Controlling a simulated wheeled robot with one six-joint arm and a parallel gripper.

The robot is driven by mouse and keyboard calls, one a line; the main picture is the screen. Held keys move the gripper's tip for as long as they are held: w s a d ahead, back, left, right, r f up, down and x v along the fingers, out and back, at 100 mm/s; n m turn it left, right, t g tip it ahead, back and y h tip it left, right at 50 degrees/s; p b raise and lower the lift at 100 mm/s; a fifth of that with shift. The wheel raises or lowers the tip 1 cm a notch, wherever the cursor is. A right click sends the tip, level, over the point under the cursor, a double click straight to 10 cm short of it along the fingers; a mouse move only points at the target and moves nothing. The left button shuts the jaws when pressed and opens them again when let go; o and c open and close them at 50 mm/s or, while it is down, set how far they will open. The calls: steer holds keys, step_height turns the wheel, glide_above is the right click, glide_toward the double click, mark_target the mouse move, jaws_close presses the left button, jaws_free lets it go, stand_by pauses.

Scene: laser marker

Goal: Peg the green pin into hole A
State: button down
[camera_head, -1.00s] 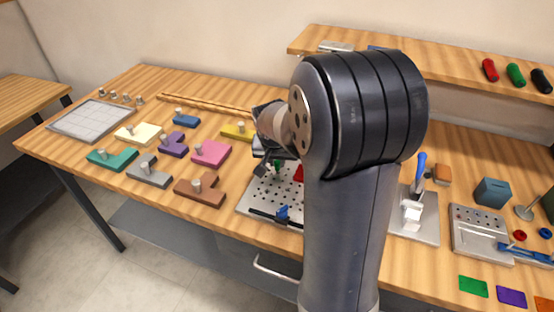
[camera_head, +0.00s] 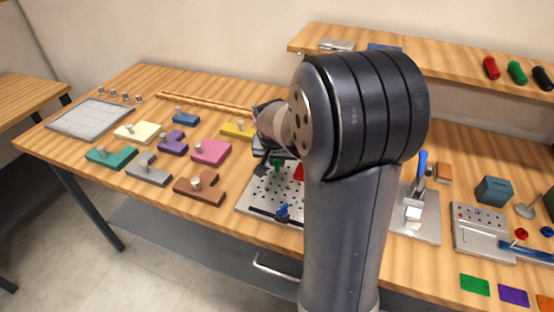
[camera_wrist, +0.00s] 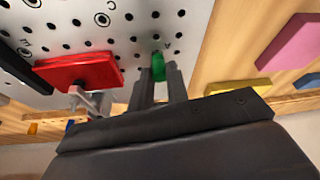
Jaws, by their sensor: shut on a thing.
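The green pin (camera_wrist: 158,66) is held between the two fingers of my gripper (camera_wrist: 158,74) in the wrist view. Its far end points at the white perforated plate (camera_wrist: 75,18); I cannot tell whether it is touching the plate or in a hole. In the head view the green pin (camera_head: 278,164) shows over the plate (camera_head: 262,205), beside my gripper, which is largely hidden behind my arm.
A red block (camera_wrist: 80,72) lies on the plate close to the pin, with a grey clamp-like part (camera_wrist: 88,100) beside it. Pink (camera_wrist: 292,42) and yellow (camera_wrist: 238,87) blocks lie on the wooden table off the plate. A blue part (camera_head: 283,210) sits at the plate's front edge.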

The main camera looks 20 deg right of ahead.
steer(key=shift+f, duration=0.3)
steer(key=c, duration=1.3)
jaws_free()
steer(key=v, duration=1)
steer(key=shift+r, duration=0.4)
steer(key=shift+s+a, duration=0.1)
